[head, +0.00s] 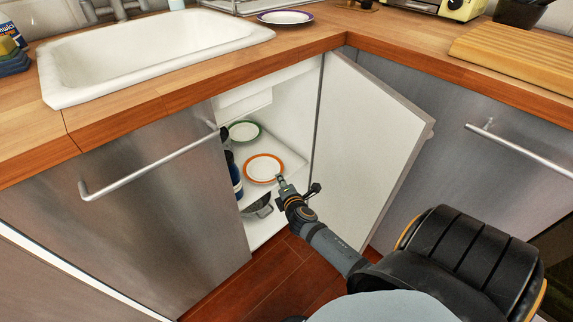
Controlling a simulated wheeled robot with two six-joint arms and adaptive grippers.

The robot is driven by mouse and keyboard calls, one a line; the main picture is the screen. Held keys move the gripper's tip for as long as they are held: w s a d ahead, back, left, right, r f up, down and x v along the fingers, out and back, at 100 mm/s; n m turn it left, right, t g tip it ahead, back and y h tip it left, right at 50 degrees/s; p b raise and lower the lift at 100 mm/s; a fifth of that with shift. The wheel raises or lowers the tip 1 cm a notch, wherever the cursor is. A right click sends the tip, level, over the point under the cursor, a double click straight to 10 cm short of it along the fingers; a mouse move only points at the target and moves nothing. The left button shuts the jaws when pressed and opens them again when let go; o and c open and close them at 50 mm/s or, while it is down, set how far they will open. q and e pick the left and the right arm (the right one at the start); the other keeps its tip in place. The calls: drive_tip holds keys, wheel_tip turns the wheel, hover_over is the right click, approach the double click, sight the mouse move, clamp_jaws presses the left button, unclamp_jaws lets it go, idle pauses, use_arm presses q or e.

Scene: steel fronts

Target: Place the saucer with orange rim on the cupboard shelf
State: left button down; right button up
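The saucer with orange rim (263,168) is inside the open cupboard, level or nearly so, over the front part of the white shelf (290,158). Whether its full base rests on the shelf is not clear. My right gripper (282,181) is at the saucer's front right edge, its fingertips touching or very close to the rim. The fingers are too small to tell whether they grip the rim. My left gripper is out of view.
A green-rimmed plate (244,131) lies deeper on the shelf. Dark blue bottles (234,178) stand at the opening's left, and a pan (258,206) sits below. The open door (368,140) bounds the right. A purple-rimmed plate (285,17) lies on the counter.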

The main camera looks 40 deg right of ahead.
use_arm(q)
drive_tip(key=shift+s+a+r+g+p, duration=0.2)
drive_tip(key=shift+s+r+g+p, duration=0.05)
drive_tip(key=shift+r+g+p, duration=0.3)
use_arm(e)
drive_tip(key=s+a+f+m+g+y, duration=0.2)
drive_tip(key=s+a+m, duration=0.6)
drive_tip(key=s, duration=0.4)
drive_tip(key=s+a+f+m+g+y, duration=0.3)
drive_tip(key=s+a+m+g, duration=0.3)
drive_tip(key=s, duration=0.6)
drive_tip(key=shift+a+f+m+g+y, duration=0.4)
drive_tip(key=shift+a+m+y, duration=0.3)
drive_tip(key=shift+a+m, duration=0.4)
drive_tip(key=shift+d, duration=0.1)
